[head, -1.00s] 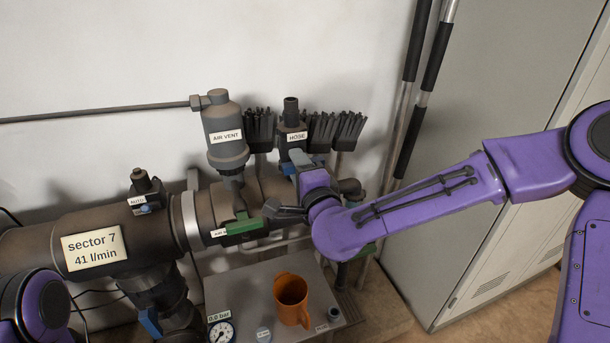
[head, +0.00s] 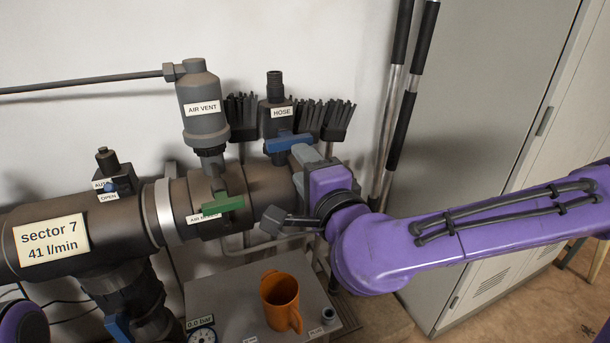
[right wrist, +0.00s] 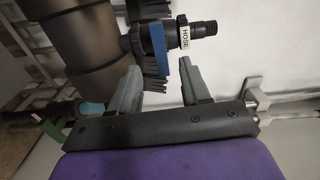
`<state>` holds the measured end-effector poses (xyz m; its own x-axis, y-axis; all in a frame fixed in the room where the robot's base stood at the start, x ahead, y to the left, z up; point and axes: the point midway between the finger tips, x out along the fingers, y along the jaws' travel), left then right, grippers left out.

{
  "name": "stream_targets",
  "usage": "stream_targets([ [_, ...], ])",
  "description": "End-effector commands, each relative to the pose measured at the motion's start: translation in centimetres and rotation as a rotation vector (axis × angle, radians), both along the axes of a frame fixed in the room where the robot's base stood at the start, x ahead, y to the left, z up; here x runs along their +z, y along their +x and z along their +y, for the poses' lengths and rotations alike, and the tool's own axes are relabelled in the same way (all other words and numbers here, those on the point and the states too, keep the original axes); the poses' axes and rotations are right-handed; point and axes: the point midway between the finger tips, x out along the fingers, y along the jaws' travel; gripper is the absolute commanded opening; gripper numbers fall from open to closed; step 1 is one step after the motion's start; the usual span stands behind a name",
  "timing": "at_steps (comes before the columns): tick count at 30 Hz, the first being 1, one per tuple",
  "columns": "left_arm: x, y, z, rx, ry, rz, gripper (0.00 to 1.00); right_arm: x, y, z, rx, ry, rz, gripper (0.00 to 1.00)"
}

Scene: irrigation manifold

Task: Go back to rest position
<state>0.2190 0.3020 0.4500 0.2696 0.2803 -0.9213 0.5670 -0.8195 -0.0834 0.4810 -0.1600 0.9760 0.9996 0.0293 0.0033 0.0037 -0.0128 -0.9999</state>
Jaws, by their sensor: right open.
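My right gripper (head: 305,157) is by the right end of the dark manifold pipe (head: 85,235), just below the blue handle (head: 289,142) of the HOSE outlet (head: 276,112). In the right wrist view its two grey fingers (right wrist: 157,88) stand apart with nothing between them. The blue handle (right wrist: 160,52) is beyond the fingertips there, with a gap before them. The purple right arm (head: 450,235) reaches in from the right. My left arm shows only as a purple piece at the lower left edge; its gripper is out of view.
The AIR VENT (head: 202,108) and a green handle (head: 222,205) are left of the gripper. An orange mug (head: 280,300) stands on the grey box (head: 235,290) below. Brushes and poles (head: 403,110) are behind, and a grey cabinet (head: 480,110) is at the right.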

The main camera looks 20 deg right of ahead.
Motion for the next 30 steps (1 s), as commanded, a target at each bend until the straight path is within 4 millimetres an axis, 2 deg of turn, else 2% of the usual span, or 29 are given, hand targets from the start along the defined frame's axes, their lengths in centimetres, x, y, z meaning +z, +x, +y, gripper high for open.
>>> stream_targets([
  [8,0.0,0.0,0.0,0.000,0.000,0.000,0.43,0.1,0.0,0.2,0.010,-0.015,-0.004,0.47],
  [10,0.2,0.0,0.0,0.000,0.000,0.000,0.43,-1.2,0.8,-0.3,0.010,-0.079,0.012,0.47],
  [11,0.6,0.0,0.0,0.000,0.000,0.000,0.43,-2.4,1.3,-0.5,0.006,-0.114,0.043,0.47],
  [13,1.7,0.0,0.0,0.000,0.000,0.000,0.43,-6.8,2.3,-1.2,0.001,-0.215,0.151,0.47],
  [14,2.3,0.0,0.0,0.000,0.000,0.000,0.43,-9.3,2.5,-1.6,0.000,-0.263,0.210,0.47],
  [15,3.1,0.0,0.0,0.000,0.000,0.000,0.43,-12.8,2.4,-2.3,0.005,-0.334,0.296,0.47],
  [17,4.3,0.0,0.0,0.000,0.000,0.000,0.43,-18.1,1.4,-3.6,0.018,-0.438,0.430,0.47],
  [18,5.0,0.0,0.0,0.000,0.000,0.000,0.43,-21.4,0.3,-4.6,0.033,-0.505,0.515,0.47],
  [20,6.2,0.0,0.0,0.000,0.000,0.000,0.43,-26.1,-2.2,-6.2,0.062,-0.607,0.644,0.47],
  [21,7.0,0.0,0.0,0.000,0.000,0.000,0.43,-28.9,-4.3,-7.3,0.088,-0.675,0.730,0.47],
  [23,8.2,0.0,0.0,0.000,0.000,0.000,0.43,-32.5,-7.9,-9.0,0.134,-0.775,0.855,0.47],
  [24,8.9,0.0,0.0,0.000,0.000,0.000,0.43,-34.5,-10.6,-10.2,0.169,-0.838,0.934,0.47],
  [27,10.6,0.0,0.0,0.000,0.000,0.000,0.43,-37.9,-17.3,-12.7,0.264,-0.970,1.103,0.47],
  [30,11.6,0.0,0.0,0.000,0.000,0.000,0.43,-39.5,-22.6,-14.1,0.344,-1.046,1.218,0.47],
])
